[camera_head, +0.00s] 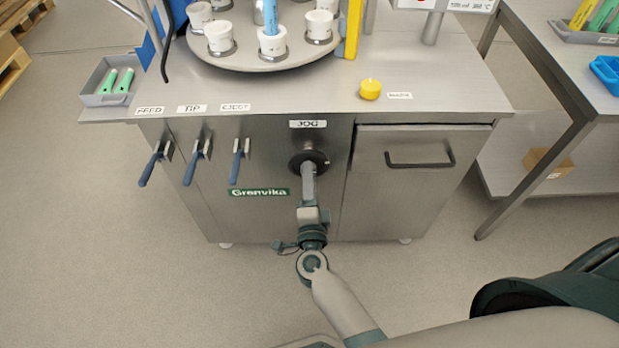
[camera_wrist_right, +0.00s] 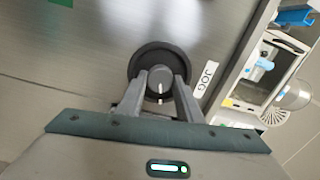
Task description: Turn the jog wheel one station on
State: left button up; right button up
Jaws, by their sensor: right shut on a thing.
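The jog wheel (camera_head: 322,160) is a dark round disc on the machine's front panel, under the JOG label (camera_head: 308,124). In the right wrist view the jog wheel (camera_wrist_right: 141,62) shows a grey hub (camera_wrist_right: 160,80) with a white line on it. My right gripper (camera_head: 308,172) is shut on the hub, one finger on each side. It also shows in the right wrist view (camera_wrist_right: 160,88). The round turntable (camera_head: 262,62) on top carries several white cups (camera_head: 220,38), one with a blue tube (camera_head: 270,15) above it. My left gripper is not in view.
Levers (camera_head: 197,162) marked FEED, TIP and EJECT hang left of the wheel. A drawer with a dark handle (camera_head: 419,162) is to its right. A yellow button (camera_head: 370,89) sits on the top. A grey tray (camera_head: 108,92) holds green tubes at the left. The floor in front is clear.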

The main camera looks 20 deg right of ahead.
jog(key=m, duration=0.3)
jog(key=shift+f+m+b, duration=0.1)
jog(key=shift+m+b, duration=0.2)
jog(key=shift+b, duration=0.05)
jog(key=o, duration=1)
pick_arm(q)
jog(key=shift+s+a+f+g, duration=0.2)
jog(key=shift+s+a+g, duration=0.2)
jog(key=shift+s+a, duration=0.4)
pick_arm(e)
jog(key=shift+o, duration=0.2)
jog(key=v, duration=0.7)
jog(key=shift+s, duration=0.3)
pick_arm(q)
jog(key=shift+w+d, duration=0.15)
pick_arm(e)
jog(key=shift+a, duration=0.1)
